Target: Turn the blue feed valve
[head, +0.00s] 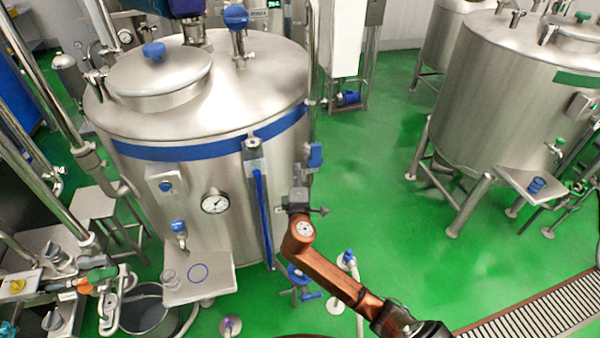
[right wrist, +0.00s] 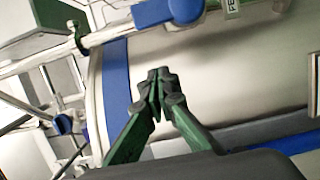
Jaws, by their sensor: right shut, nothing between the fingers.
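The blue feed valve handle (head: 315,155) sits on a vertical pipe at the right side of the large steel tank (head: 215,115). My left gripper is out of view.
A blue band (right wrist: 117,85) runs round the tank. A vertical sight tube (head: 260,215) and a dial gauge (head: 215,203) are on its front. Another blue valve (head: 298,275) is near the floor below my arm. Open green floor (head: 375,180) lies to the right.

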